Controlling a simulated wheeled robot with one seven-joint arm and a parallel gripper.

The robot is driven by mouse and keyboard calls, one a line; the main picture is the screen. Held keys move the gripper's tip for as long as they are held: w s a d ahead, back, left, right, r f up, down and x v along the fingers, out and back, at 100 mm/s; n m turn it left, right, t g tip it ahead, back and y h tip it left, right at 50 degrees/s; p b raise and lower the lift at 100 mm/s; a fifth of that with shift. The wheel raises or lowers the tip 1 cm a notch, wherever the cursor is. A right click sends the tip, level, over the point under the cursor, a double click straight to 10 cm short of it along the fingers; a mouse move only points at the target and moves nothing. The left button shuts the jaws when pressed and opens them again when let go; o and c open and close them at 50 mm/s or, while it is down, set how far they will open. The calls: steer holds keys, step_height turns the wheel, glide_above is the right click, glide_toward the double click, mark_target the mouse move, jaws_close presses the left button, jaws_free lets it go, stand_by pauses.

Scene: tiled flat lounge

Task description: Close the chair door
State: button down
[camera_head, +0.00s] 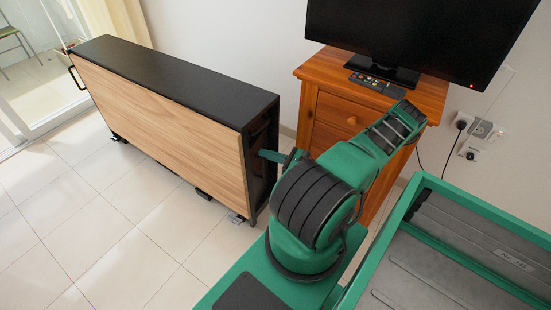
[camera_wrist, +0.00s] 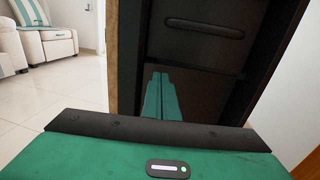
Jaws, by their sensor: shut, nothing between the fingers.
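A long folding cabinet has a black top (camera_head: 170,72) and a light wood front panel (camera_head: 165,122). It stands at the left in the head view, its narrow dark end (camera_head: 262,165) facing my arm. I cannot tell which part is the chair door. In the wrist view the dark end (camera_wrist: 200,50) fills the middle, with a slot-like handle (camera_wrist: 205,27) and a wood panel edge (camera_wrist: 110,60) at its left. My gripper (camera_head: 268,155) is at this end, empty, its green shut fingers (camera_wrist: 162,95) pointing into the dark recess. Contact is unclear.
A wooden drawer cabinet (camera_head: 330,115) with a television (camera_head: 420,35) stands just right of the folding cabinet. Sockets with cables (camera_head: 470,135) are on the wall. Tiled floor (camera_head: 110,225) is clear at the front left. A pale armchair (camera_wrist: 45,45) stands far left.

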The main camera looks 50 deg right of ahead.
mark_target(252, 150)
steer(key=shift+x, duration=1.5)
steer(key=shift+x, duration=0.8)
steer(key=shift+s+a, duration=0.1)
steer(key=shift+a, duration=0.05)
steer(key=shift+s, duration=0.5)
steer(key=a+v, duration=0.2)
steer(key=v, duration=1)
steer(key=shift+s, duration=0.65)
